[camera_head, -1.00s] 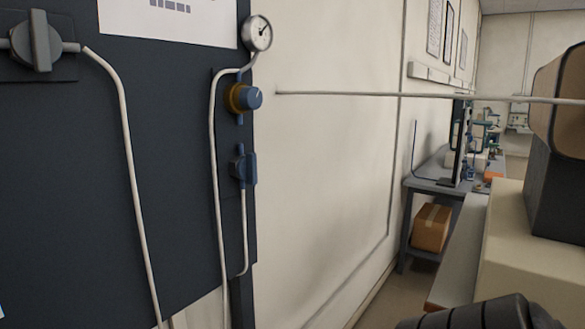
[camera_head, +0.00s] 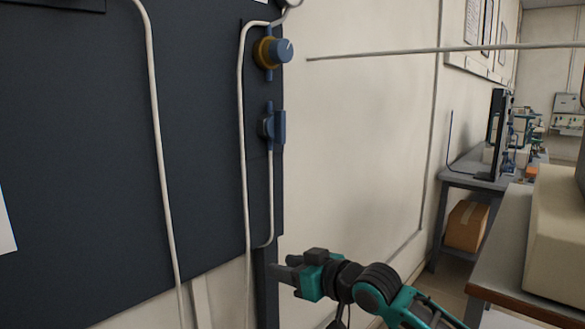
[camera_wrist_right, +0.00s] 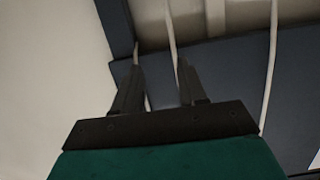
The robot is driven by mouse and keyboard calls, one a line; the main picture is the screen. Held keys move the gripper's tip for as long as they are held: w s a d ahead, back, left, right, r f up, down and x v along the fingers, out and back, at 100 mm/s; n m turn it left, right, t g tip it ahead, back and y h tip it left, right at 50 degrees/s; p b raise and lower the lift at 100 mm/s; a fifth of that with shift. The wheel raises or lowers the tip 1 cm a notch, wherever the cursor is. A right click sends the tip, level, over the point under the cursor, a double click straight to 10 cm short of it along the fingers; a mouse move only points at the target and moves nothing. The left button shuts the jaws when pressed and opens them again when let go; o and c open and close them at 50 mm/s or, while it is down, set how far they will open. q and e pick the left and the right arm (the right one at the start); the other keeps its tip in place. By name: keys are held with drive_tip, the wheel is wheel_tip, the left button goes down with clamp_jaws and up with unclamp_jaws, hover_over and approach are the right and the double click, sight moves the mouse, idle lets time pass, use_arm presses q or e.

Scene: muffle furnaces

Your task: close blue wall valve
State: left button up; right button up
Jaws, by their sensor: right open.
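The blue wall valve (camera_head: 273,127) is on the right edge of the dark wall panel, with its blue handle upright, in line with the thin pipe. A blue knob with a yellow collar (camera_head: 272,52) sits above it on the same line. My right gripper (camera_head: 284,266) is below the valve, near the panel's lower right corner, apart from the valve. In the right wrist view its two dark fingers (camera_wrist_right: 157,85) stand apart with nothing held; pale tubes show behind them. The valve cannot be made out in the wrist view. My left gripper is not seen.
The dark panel (camera_head: 100,150) carries pale tubes (camera_head: 160,150) hanging down. A grey bench (camera_head: 478,178) with a cardboard box (camera_head: 466,226) below it stands at the right. A beige machine (camera_head: 557,235) is on a nearer table.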

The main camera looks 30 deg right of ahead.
drive_tip(key=d+r+t+b, duration=0.1)
drive_tip(key=d+r+b, duration=0.3)
drive_tip(key=r, duration=1)
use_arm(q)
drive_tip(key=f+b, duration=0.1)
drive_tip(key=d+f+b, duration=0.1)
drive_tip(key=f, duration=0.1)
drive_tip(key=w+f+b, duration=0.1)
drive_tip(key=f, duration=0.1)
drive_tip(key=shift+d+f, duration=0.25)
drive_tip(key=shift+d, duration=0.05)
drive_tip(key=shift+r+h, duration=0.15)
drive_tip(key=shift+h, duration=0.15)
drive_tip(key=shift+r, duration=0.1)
use_arm(e)
drive_tip(key=t, duration=0.2)
approach(284, 124)
use_arm(q)
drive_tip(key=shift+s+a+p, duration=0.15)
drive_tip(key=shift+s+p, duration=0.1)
drive_tip(key=shift+p, duration=0.2)
use_arm(e)
drive_tip(key=shift+y, duration=0.4)
drive_tip(key=x, duration=0.8)
drive_tip(key=shift+w+d, duration=0.15)
drive_tip(key=shift+w, duration=0.15)
clamp_jaws()
